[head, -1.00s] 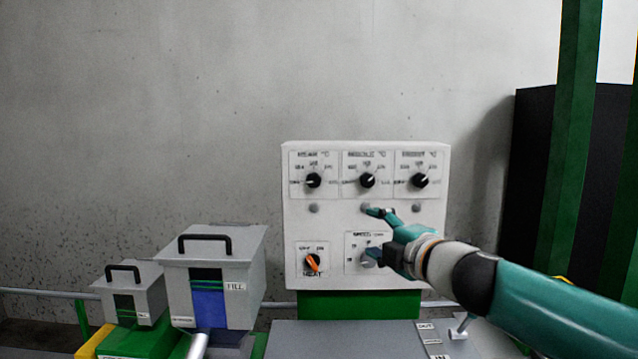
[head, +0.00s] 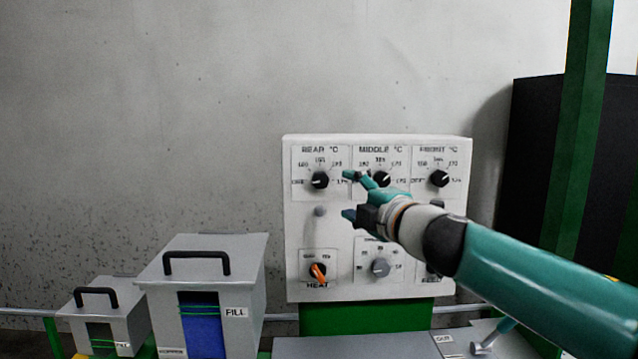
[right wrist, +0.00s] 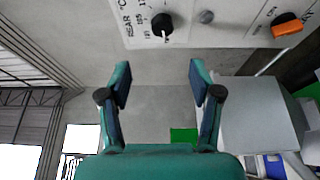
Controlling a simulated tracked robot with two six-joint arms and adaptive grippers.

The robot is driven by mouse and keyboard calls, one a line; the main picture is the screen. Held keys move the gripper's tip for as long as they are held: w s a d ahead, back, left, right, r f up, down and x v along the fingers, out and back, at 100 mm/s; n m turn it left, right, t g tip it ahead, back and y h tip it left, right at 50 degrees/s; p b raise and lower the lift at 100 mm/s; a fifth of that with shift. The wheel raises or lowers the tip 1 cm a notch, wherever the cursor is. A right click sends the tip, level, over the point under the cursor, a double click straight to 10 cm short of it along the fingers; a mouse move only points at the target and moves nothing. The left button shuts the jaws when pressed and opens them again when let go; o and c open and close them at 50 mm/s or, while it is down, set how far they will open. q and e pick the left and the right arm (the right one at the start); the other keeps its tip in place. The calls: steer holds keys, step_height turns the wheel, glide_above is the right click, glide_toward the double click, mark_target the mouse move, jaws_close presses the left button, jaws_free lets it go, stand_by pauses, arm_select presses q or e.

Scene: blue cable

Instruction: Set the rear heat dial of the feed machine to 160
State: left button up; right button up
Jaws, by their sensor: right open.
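The rear heat dial (head: 320,180) is a black round knob at the panel's upper left, under the label REAR °C. Its white mark points left, toward OFF. My right gripper (head: 351,195) is open and empty, just right of this dial and slightly lower, covering part of the area below the middle dial (head: 382,180). In the right wrist view the rear dial (right wrist: 161,24) lies beyond the gap between the open fingers (right wrist: 160,84), apart from them, with its white mark pointing down. My left gripper is not in view.
The white panel (head: 300,235) also carries the front dial (head: 439,179), an orange heat switch (head: 318,271) and a grey speed knob (head: 380,267). Grey lidded bins (head: 250,270) stand at the lower left. A green post (head: 575,150) stands at the right.

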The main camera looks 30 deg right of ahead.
mark_target(322, 182)
steer(key=w+p, duration=0.1)
steer(key=w, duration=0.3)
steer(key=w+d+p, duration=0.1)
steer(key=w, duration=0.3)
steer(key=w+d+p, duration=0.1)
steer(key=w, duration=0.4)
steer(key=shift+w+d+f, duration=0.1)
steer(key=shift+d+f, duration=0.1)
steer(key=shift+d, duration=0.05)
